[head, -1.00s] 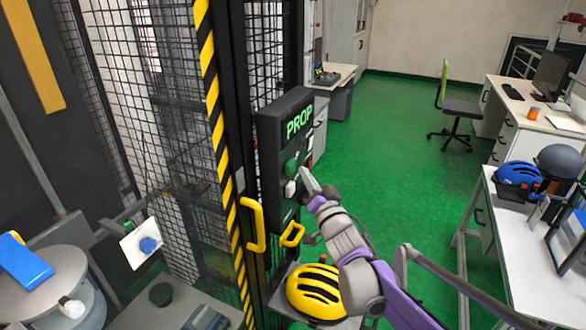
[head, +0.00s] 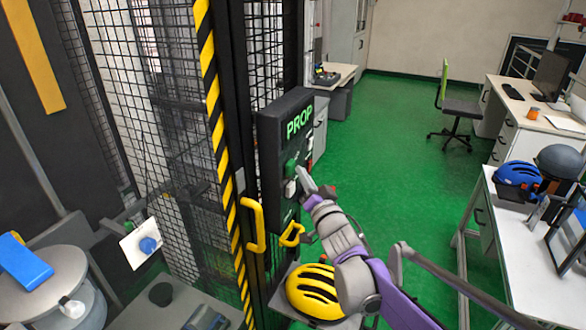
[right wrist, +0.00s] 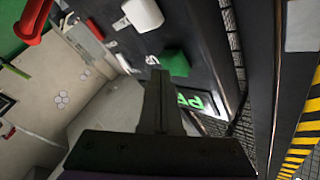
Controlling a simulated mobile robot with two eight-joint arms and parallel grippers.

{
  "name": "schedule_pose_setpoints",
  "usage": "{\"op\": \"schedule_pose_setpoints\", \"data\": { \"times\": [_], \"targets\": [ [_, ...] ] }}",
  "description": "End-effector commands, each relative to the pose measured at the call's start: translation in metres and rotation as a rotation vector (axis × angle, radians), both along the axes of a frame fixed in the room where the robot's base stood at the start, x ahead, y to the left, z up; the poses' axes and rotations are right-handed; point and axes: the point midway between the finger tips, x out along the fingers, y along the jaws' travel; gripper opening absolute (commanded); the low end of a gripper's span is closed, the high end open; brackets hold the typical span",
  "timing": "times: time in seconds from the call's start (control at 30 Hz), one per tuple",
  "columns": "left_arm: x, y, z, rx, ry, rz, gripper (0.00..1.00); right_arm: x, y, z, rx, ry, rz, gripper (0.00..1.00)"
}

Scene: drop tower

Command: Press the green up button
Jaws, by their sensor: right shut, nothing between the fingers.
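The black control box (head: 272,150) with green "PROP" lettering hangs on the tower's dark frame in the head view. The green button (head: 290,167) is on its front, below the lettering; it also shows in the right wrist view (right wrist: 175,63). A white button (head: 290,188) is just below it. My right gripper (head: 301,176) is shut and empty, with its tips right at the box front, beside the green button. In the right wrist view the shut fingers (right wrist: 159,82) point close to the green button's edge; I cannot tell whether they touch it. My left gripper is not in view.
A yellow handle (head: 254,224) and black-and-yellow striped post (head: 216,120) stand left of the box. A yellow helmet (head: 316,290) sits below my right arm. A white desk (head: 500,235) with helmets is at right. Green floor (head: 400,150) is open between.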

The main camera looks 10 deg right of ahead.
Motion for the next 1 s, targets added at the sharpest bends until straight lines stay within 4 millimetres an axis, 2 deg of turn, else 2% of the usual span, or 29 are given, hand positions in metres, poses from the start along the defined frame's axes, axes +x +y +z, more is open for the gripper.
{"op": "schedule_pose_setpoints", "data": {
  "times": [1.0],
  "targets": [
    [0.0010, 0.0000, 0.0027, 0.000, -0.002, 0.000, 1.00, 0.0048, 0.0075, 0.0001, 0.001, 0.000, 0.000, 0.00]
  ]
}}
